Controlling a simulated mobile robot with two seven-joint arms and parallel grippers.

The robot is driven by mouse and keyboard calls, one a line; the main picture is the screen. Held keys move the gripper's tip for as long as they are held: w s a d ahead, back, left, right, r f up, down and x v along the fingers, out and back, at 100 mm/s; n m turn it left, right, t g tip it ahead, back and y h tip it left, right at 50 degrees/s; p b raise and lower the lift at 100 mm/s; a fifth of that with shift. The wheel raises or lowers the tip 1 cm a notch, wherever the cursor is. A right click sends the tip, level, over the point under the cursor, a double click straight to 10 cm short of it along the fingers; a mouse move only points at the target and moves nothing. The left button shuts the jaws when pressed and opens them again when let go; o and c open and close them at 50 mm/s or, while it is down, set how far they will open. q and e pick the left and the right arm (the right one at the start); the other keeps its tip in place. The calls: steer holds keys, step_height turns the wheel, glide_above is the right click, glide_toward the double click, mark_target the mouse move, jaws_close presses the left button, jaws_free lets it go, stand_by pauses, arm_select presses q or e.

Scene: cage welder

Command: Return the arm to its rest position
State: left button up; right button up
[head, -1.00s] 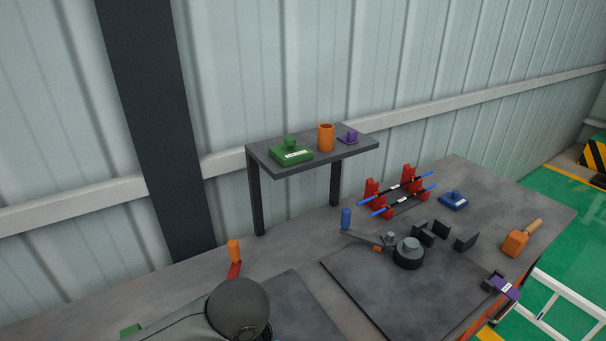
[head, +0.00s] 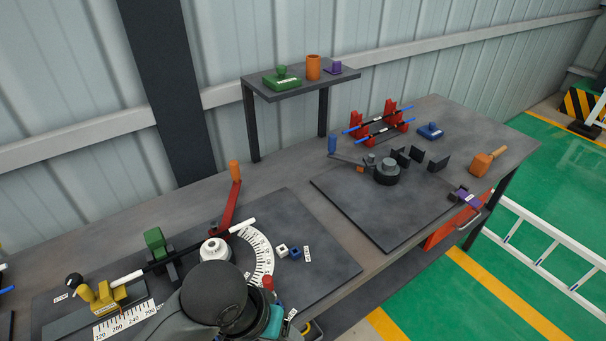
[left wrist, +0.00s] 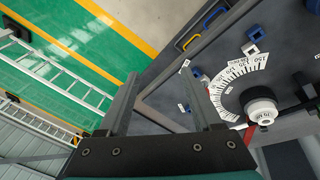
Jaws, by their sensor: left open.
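In the left wrist view my left gripper (left wrist: 158,76) is open, its two dark fingers apart with nothing between them. In the head view my left arm's dark rounded link and a teal part beside it cover the front edge of the bench. The fingers themselves are not clear there. The wrist view also shows the white angle dial (left wrist: 233,86) and the white-topped hub (left wrist: 262,111) to the right of the fingers. The dial also shows in the head view (head: 262,255). My right gripper is not in view.
A bending plate with a red lever (head: 229,205) and a rod lies on the bench's left half. A dark plate (head: 350,200) with a second bender, a red rod rack (head: 357,125) and an orange-headed mallet (head: 481,164) lie right. A raised shelf (head: 300,88) stands behind.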

arm_select(q)
steer(key=s+a+f+t+y, duration=0.25)
steer(key=s+a, duration=0.45)
steer(key=a, duration=0.5)
step_height(320, 180, down, 31)
steer(key=s+g+b, duration=0.1)
steer(key=g+b, duration=0.1)
steer(key=b, duration=0.6)
steer(key=s+a+f+b, duration=0.1)
steer(key=s+f+b, duration=0.3)
steer(key=s+f, duration=0.3)
steer(key=s+a+f+g+b, duration=0.1)
steer(key=s+f+b, duration=0.3)
steer(key=s+f, duration=0.4)
step_height(320, 180, down, 6)
steer(key=shift+s+a+f, duration=0.2)
steer(key=shift+s+a, duration=0.1)
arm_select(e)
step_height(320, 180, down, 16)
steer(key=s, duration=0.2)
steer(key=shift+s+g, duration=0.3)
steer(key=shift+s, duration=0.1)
